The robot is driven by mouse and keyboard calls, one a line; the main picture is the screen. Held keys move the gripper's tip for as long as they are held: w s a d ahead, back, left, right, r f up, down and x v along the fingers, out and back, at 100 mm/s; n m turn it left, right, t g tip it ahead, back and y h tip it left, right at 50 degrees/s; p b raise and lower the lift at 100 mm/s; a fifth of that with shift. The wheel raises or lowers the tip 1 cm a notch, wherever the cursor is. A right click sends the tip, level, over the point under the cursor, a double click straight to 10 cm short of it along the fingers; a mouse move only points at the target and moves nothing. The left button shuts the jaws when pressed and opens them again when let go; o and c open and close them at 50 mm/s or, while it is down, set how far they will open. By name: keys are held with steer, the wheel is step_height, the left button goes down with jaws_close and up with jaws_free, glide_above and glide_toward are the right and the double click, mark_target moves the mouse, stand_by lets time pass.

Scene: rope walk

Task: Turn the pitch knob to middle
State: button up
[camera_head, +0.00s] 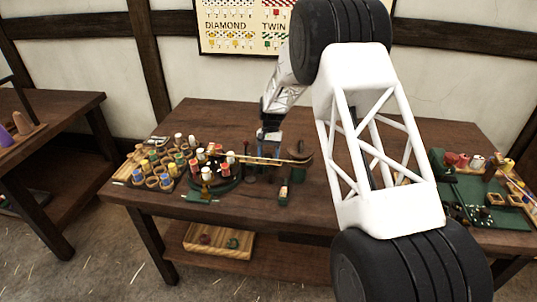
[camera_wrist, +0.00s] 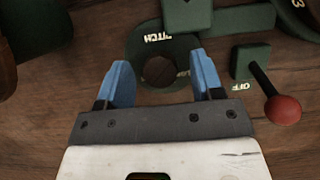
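The pitch dial (camera_wrist: 137,48) is a dark green ring on the wooden bench, marked "PITCH" along its upper part. A dark round brown knob or opening (camera_wrist: 159,71) is at its centre; I cannot tell which, and no pointer is clear. Another pale marking at the lower right is partly hidden by a finger. My gripper (camera_wrist: 163,70) is open, with its blue fingers apart on either side of the dial's centre and nothing held between them. In the head view my gripper (camera_head: 268,150) is low over the middle of the bench, and the dial is hard to make out.
A red-ball lever (camera_wrist: 283,110) marked "OFF" stands close right of the dial. A green block (camera_wrist: 188,14) is just beyond it. In the head view, a rack of coloured spools (camera_head: 153,172) is left, a green tray (camera_head: 470,205) right. Bare bench (camera_head: 215,118) lies behind.

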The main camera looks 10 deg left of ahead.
steer(key=shift+r, duration=0.15)
steer(key=v, duration=0.7)
steer(key=shift+w+r, duration=0.2)
steer(key=shift+r, duration=0.05)
stand_by(0.4)
steer(key=s+d+r+t, duration=0.3)
steer(key=s+d+r, duration=1.8)
steer(key=s+r, duration=0.25)
steer(key=s+d+t, duration=0.1)
steer(key=s+d, duration=0.3)
steer(key=s, duration=0.7)
steer(key=s+d+f+t, duration=0.1)
steer(key=s+d, duration=0.3)
steer(key=s, duration=0.7)
steer(key=s+d+f+t, duration=0.1)
steer(key=s+d, duration=0.4)
steer(key=s, duration=0.7)
steer(key=shift+t, duration=0.5)
